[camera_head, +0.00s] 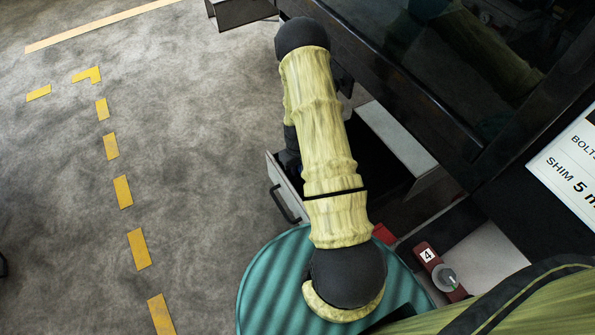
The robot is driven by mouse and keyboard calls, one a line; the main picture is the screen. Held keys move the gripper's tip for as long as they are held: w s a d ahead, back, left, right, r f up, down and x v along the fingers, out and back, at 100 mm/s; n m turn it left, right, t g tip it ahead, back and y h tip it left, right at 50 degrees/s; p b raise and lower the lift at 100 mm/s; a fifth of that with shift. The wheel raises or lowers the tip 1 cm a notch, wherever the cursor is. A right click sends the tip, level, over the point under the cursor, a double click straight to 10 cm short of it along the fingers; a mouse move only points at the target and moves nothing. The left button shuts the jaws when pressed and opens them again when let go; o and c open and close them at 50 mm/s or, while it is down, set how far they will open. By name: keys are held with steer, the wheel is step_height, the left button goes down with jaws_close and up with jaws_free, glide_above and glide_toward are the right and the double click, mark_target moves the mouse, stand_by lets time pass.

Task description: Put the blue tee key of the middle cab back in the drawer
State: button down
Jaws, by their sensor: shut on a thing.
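An open drawer (272,172) with a pale front and a black handle (285,205) juts out from the dark cab, partly behind my arm. My forearm crosses the middle of the view. The dark end of my arm, with my gripper (291,160), shows only as a sliver left of the forearm, over or at the drawer's front-left part. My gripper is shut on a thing. A small dark-blue patch (298,170) beside it appears to be the blue tee key, mostly hidden. The fingertips and the key's height above the drawer floor are hidden.
A red block marked 4 (428,256) with a metal knob sits at lower right. A teal round surface (262,280) lies under my elbow. The dark cab panel (400,75) rises behind the drawer. The grey floor (190,120) at left, with yellow dashes, is clear.

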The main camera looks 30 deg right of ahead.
steer(key=shift+f, duration=0.6)
steer(key=shift+f, duration=0.2)
steer(key=c, duration=1.3)
jaws_free()
steer(key=shift+r, duration=0.1)
step_height(320, 180, up, 12)
steer(key=p, duration=0.6)
steer(key=shift+r, duration=0.1)
steer(key=shift+r, duration=0.1)
